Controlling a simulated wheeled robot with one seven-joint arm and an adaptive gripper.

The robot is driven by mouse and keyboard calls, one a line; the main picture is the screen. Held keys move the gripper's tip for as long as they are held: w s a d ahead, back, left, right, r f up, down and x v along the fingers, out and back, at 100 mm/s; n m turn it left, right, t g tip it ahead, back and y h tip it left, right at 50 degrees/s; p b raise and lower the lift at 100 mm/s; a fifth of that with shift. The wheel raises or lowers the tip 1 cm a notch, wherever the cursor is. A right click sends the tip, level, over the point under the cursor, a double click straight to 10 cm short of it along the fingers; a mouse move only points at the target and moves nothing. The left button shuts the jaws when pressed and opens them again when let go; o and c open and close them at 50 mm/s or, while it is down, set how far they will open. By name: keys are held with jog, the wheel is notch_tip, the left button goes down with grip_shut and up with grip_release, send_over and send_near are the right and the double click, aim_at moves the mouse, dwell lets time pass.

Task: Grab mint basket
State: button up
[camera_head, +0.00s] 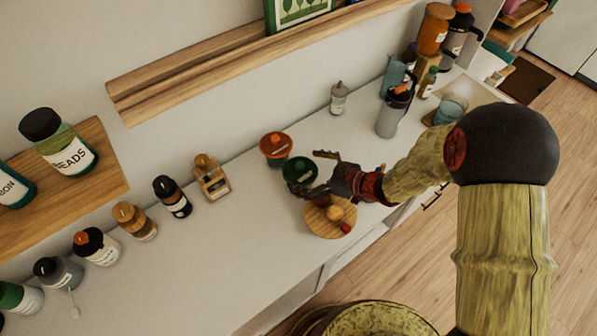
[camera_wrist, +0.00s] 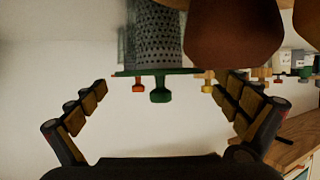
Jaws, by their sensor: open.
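A green-topped container (camera_head: 299,170) stands on the pale counter. In the wrist view, which looks upside down, a grey perforated basket (camera_wrist: 155,38) with a green rim and green knob appears; I take these to be the mint basket. My gripper (camera_head: 310,172) is open, its fingers spread on either side of the green top in the head view. In the wrist view the fingers (camera_wrist: 165,86) show clear space on both sides of the green knob, with no grip on it. A blurred brown rounded thing (camera_wrist: 235,38) partly overlaps the basket's side.
An orange-topped jar (camera_head: 276,146) stands close behind the green top. A round wooden board (camera_head: 318,226) with small orange and red items lies in front. A grey pitcher (camera_head: 392,115) stands to the right, a small wooden-framed bottle (camera_head: 212,178) left.

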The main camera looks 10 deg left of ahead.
aim_at(295, 169)
jog(key=x, duration=0.1)
jog(key=b+x, duration=0.1)
jog(key=x, duration=0.1)
jog(key=b+x, duration=0.1)
jog(key=x, duration=0.1)
jog(key=shift+a+f, duration=0.15)
jog(key=shift+f, duration=0.25)
jog(key=shift+w+a, duration=0.15)
jog(key=shift+a, duration=0.15)
jog(key=shift+c, duration=1.2)
jog(key=c, duration=1.1)
jog(key=shift+c, duration=0.6)
